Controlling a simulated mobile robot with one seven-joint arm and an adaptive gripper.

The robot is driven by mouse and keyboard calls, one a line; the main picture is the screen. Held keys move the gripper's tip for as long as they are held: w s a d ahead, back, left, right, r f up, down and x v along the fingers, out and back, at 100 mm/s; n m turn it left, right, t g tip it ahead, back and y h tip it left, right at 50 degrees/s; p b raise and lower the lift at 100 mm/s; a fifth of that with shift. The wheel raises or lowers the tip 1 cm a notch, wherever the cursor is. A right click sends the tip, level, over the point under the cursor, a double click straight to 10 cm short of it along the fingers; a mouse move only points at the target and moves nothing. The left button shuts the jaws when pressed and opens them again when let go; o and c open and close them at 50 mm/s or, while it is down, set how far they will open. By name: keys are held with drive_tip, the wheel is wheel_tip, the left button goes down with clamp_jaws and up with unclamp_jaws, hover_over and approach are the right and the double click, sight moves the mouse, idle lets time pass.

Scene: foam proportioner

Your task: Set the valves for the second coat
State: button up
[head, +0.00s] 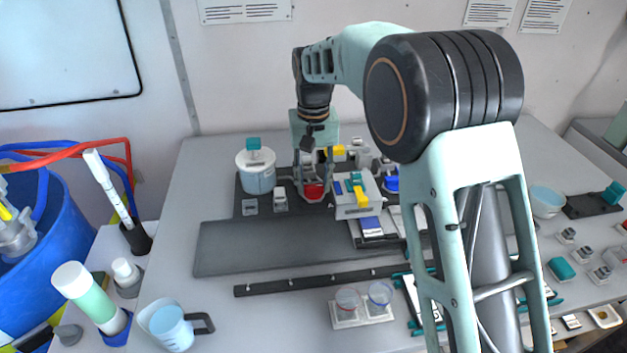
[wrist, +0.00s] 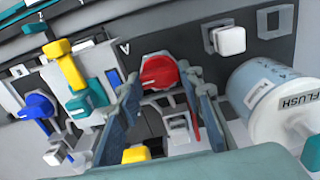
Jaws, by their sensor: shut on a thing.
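A red valve handle (head: 314,191) sits on the dark plate at the back of the bench; the wrist view shows it (wrist: 158,70) between my finger ends. My gripper (head: 312,180) reaches down over it, and its fingers (wrist: 163,88) are shut on the handle, which they partly hide. A blue valve handle (wrist: 38,106) is to the left in the wrist view and right of the red one in the head view (head: 391,184). Between them a grey-white block carries a yellow lever (wrist: 64,64) and a teal lever (wrist: 86,96). A yellow knob (wrist: 136,154) is near my gripper.
A tub marked FLUSH (wrist: 270,104) stands close beside my gripper, also in the head view (head: 256,174). Small white-capped switches (head: 280,199) are nearby. Cups (head: 362,312) and a jug (head: 172,326) stand nearer.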

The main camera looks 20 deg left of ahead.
sight(314, 186)
drive_tip(key=o, duration=1.2)
drive_tip(key=shift+c, duration=0.2)
wheel_tip(314, 186, up, 12)
